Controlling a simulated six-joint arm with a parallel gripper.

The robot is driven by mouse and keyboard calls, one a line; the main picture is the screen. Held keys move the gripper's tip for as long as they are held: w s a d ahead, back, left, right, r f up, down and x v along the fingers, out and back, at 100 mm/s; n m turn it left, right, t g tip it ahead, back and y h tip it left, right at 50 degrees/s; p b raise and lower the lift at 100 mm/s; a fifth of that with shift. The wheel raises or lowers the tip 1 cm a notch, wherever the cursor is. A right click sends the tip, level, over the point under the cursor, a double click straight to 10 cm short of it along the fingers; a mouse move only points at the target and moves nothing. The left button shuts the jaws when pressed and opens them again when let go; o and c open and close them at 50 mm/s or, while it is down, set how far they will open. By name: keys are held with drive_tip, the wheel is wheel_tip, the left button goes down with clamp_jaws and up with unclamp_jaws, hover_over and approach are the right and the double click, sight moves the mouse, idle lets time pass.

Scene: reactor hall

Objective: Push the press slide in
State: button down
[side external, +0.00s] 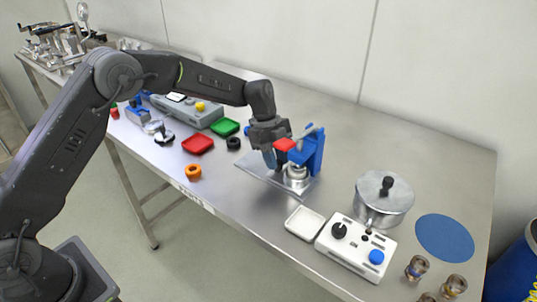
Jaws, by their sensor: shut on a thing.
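The press stands on the steel bench, with an upright blue frame (314,152) and a flat metal base plate (253,173). A round silver piece (297,174) sits low in front of the blue frame. A red part (284,144) shows at the upper left of the frame, right beside my gripper. My gripper (271,160) points down at the left side of the press, over the base plate. It is shut on a part of the press. The fingertips and the held part are mostly hidden, and I cannot make out how far in the slide is.
A metal pot (384,202), a white control box (356,246) and a white tray (305,222) stand to the right. Red (198,145) and green (224,127) trays, a black ring (233,143) and an orange ring (193,171) lie to the left. Bench behind the press is clear.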

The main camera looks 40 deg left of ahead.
drive_tip(key=shift+d, duration=0.4)
drive_tip(key=c, duration=0.9)
unclamp_jaws()
drive_tip(key=shift+a+r, duration=0.1)
drive_tip(key=v, duration=1.3)
drive_tip(key=shift+a+r, duration=0.15)
drive_tip(key=shift+r, duration=0.15)
